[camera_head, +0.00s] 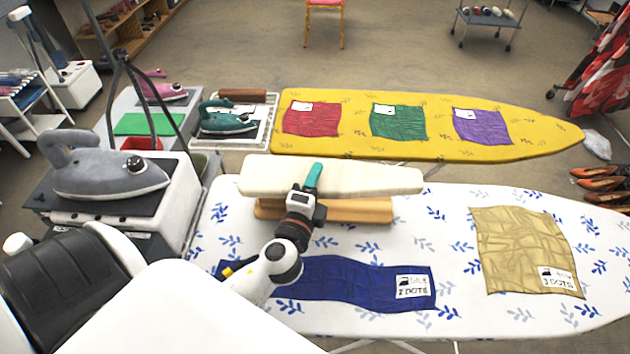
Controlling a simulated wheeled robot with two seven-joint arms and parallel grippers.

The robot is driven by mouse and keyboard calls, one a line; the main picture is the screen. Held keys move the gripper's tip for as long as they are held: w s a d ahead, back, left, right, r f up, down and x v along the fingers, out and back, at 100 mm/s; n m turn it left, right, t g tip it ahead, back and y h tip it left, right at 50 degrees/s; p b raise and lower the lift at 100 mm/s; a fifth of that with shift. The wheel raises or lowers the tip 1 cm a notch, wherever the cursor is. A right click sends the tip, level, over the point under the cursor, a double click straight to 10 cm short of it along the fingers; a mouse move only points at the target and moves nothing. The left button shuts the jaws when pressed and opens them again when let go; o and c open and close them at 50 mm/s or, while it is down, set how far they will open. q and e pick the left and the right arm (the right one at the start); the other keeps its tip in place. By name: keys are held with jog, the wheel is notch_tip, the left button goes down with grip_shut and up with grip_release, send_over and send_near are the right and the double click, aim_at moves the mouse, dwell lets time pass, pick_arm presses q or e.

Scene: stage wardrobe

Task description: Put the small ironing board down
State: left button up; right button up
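The small ironing board (375,180) has a long cream padded top over a light wooden base (355,211). It lies crosswise above the far left part of the large white ironing board with blue leaf sprigs (450,283). I cannot tell whether its base touches the large board. My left gripper (313,176) is at the middle of the small board, with a teal finger over the padded top. It appears shut on the small board; the other finger is hidden. My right gripper is not in view.
A dark blue cloth (352,283) and a gold cloth (525,250) lie on the white board. A grey iron (105,175) stands on its station at left. Behind is a yellow ironing board (345,142) with red, green and purple cloths. White cover between the cloths is clear.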

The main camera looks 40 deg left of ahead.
pick_arm(q)
jog(key=shift+s, duration=0.15)
jog(key=b+v, duration=0.4)
jog(key=v, duration=0.6)
jog(key=shift+s+d+f+b, duration=0.1)
jog(key=shift+s+d+b, duration=0.05)
jog(key=shift+s+b, duration=0.2)
jog(key=shift+s+d, duration=0.1)
jog(key=shift+s, duration=0.3)
jog(key=shift+r, duration=0.25)
